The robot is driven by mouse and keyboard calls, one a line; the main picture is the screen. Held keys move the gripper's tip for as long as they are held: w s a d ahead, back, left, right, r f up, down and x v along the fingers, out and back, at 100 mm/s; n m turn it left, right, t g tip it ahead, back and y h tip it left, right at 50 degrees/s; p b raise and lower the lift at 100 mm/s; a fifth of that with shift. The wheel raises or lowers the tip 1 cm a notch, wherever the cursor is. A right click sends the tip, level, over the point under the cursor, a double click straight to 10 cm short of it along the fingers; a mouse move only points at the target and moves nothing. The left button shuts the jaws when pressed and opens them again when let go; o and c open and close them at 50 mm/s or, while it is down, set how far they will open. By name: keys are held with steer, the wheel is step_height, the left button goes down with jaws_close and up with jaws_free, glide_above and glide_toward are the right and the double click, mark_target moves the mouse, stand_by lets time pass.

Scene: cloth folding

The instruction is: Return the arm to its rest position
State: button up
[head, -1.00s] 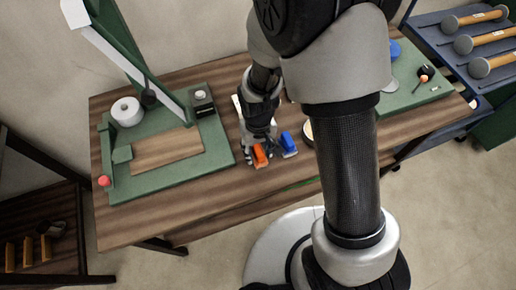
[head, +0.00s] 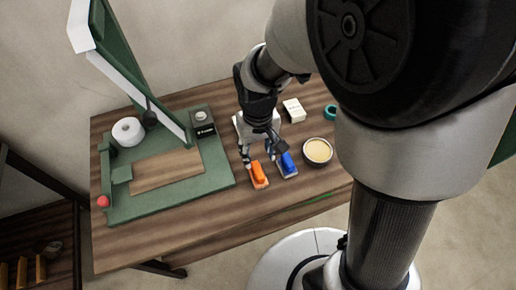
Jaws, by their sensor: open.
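My gripper (head: 263,158) is in the middle of the head view, over the wooden table (head: 210,237). Its fingers are spread and nothing is held between them. They are just behind an orange block (head: 258,172) and a blue block (head: 287,163), which lie side by side on small light bases. I cannot tell the exact height of the fingertips above the table. My arm comes down from the upper right, and its large links cover the right side of the view and the table's right part.
A round dish (head: 317,150), a white box (head: 293,110) and a teal ring (head: 330,112) are to the right.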

steer(key=shift+r, duration=0.35)
stand_by(0.3)
steer(key=s+d+r+m+t, duration=0.1)
steer(key=s+d+r+t, duration=0.1)
steer(key=s+d+r, duration=0.3)
steer(key=s+d+r+m+t, duration=0.2)
steer(key=s+d+r, duration=0.3)
steer(key=s+r, duration=0.3)
steer(key=shift+d+r+t, duration=0.3)
steer(key=shift+d+r, duration=0.1)
steer(key=shift+r, duration=1.55)
steer(key=shift+s, duration=0.1)
